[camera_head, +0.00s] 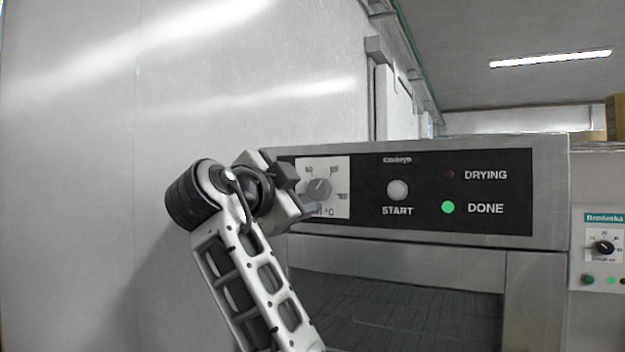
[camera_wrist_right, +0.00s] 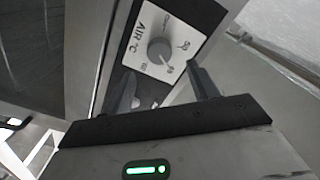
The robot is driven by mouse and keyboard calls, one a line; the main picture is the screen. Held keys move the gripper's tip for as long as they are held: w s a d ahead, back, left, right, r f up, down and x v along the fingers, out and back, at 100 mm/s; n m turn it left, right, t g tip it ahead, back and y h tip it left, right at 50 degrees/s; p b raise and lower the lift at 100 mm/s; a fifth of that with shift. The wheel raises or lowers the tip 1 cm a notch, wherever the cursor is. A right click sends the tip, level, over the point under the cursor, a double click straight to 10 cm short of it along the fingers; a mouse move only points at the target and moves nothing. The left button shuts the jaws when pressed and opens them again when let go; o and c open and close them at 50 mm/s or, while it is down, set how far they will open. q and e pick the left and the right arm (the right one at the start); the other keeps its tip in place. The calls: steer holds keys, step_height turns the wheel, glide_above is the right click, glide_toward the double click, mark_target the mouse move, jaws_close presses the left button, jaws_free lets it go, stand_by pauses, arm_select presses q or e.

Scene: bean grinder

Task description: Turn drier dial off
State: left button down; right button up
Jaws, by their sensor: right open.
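The drier's grey round dial (camera_head: 319,189) sits on a white temperature plate at the left of the black control panel. In the right wrist view the dial (camera_wrist_right: 159,50) shows on its plate marked "AIR °C", just beyond the fingertips. My right gripper (camera_head: 296,190) is in front of the panel's left end. It also shows in the right wrist view (camera_wrist_right: 163,84), with its two fingers apart and nothing between them. The dial looks clear of the fingers, though the exact gap is hard to tell. My left gripper is not in view.
The panel (camera_head: 425,218) also carries a white START button (camera_head: 398,190), an unlit DRYING lamp (camera_head: 449,174) and a green lit DONE lamp (camera_head: 448,207). A second unit with a black dial (camera_head: 604,247) stands at the right. A smooth wall (camera_head: 100,120) fills the left.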

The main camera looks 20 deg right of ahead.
mark_target(317, 189)
steer(key=p+x, duration=0.1)
steer(key=x, duration=0.4)
steer(key=shift+w+d+p, duration=0.3)
steer(key=c, duration=1)
